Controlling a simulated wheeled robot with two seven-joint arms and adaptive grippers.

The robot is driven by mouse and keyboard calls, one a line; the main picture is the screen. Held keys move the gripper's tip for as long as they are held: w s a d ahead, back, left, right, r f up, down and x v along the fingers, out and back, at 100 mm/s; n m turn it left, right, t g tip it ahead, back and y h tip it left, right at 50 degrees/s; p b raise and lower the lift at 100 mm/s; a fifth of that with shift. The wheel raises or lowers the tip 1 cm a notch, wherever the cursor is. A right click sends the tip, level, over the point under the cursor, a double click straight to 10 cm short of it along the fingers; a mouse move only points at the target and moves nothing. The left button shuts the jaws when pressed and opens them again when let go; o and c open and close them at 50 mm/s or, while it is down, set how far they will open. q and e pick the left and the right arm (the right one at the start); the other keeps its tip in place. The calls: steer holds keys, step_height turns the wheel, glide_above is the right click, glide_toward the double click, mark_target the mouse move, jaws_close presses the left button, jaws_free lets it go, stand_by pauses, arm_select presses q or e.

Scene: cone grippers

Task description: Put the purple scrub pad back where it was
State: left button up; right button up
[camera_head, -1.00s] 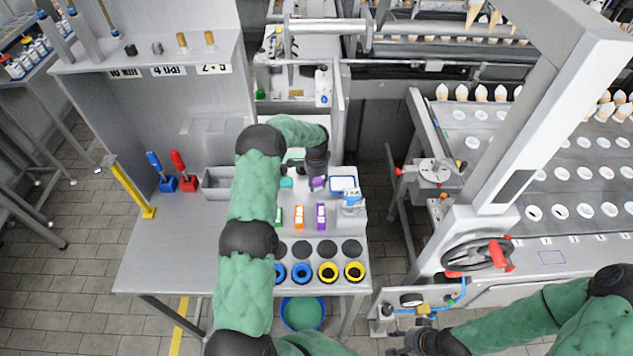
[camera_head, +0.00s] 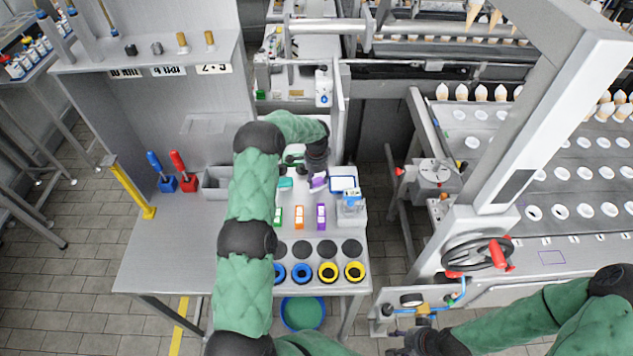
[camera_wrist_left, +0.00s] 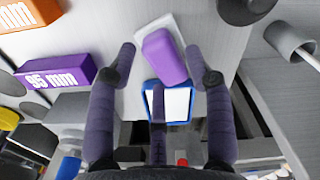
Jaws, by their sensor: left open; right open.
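The purple scrub pad (camera_head: 318,180) is at the back of the metal table, right of a teal pad (camera_head: 285,183). In the left wrist view the purple pad (camera_wrist_left: 163,57) lies over a white piece, between my left gripper's spread fingers, with gaps on both sides. My left gripper (camera_head: 294,163) is open, close to the pad; its fingers are partly hidden by its wrist in the head view. A blue-rimmed white tray (camera_head: 343,184) is just right of the pad. My right gripper (camera_head: 405,338) is open at the bottom edge, far from the pad.
Green (camera_head: 279,217), orange (camera_head: 299,217) and purple (camera_head: 321,216) labelled blocks stand in front of the pads. Blue and yellow rings (camera_head: 328,272) line the front edge. A clear container (camera_head: 351,206) is at the right.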

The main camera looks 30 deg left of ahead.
mark_target(317, 181)
arm_select(q)
step_height(317, 181, up, 10)
stand_by(0.4)
steer(key=shift+r, duration=0.15)
stand_by(0.3)
